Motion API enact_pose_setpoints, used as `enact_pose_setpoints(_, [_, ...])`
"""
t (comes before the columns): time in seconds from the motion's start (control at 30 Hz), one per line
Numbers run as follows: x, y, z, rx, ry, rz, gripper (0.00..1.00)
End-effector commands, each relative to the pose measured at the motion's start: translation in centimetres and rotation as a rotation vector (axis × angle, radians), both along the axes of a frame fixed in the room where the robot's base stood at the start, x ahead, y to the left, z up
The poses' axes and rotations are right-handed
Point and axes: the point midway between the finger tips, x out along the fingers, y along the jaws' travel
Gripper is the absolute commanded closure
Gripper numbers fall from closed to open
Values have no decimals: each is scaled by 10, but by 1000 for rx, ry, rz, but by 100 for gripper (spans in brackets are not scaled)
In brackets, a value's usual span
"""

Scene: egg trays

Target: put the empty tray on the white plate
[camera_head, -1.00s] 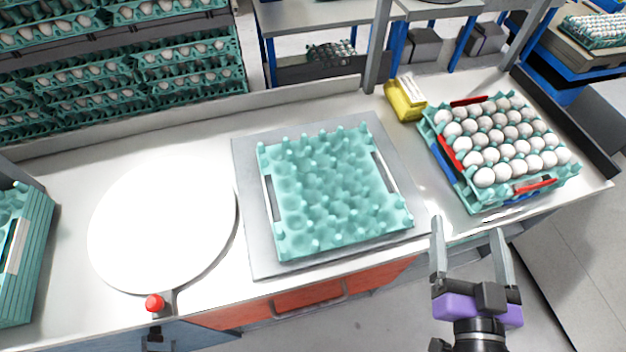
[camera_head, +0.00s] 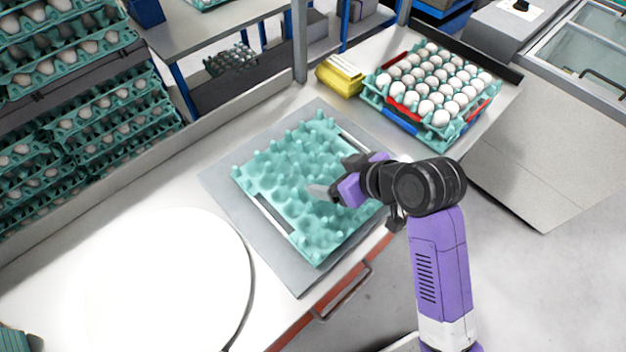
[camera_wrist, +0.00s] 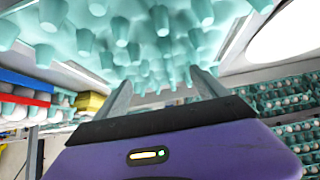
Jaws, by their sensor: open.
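The empty teal tray (camera_head: 290,165) lies on a grey square plate (camera_head: 222,190) in the middle of the counter. The round white plate (camera_head: 165,285) is on the counter at lower left and bare. My gripper (camera_head: 318,190) is over the right part of the tray in the head view, pointing left. In the wrist view, my gripper (camera_wrist: 165,92) has its two fingers apart with nothing between them, and the tray's knobbed surface (camera_wrist: 140,35) fills the top. The head view does not show clearly whether the fingers touch the tray.
A tray full of white eggs (camera_head: 430,90) stands at the back right beside a yellow box (camera_head: 340,76). Racks of egg trays (camera_head: 90,130) stand at the left behind a low counter wall (camera_head: 150,165). The counter between the grey plate and the white plate is clear.

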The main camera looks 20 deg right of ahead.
Motion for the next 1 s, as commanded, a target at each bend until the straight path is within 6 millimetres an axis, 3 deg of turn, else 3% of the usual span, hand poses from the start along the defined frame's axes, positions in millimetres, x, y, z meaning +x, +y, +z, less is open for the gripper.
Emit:
enact_pose_setpoints(0.53, [45, 8, -44, -1, -1, -1, 18])
enact_pose_setpoints(0.87, [49, 10, -50, -1, -2, -3, 18])
enact_pose_setpoints(1.0, [49, 10, -50, -1, -2, -3, 43])
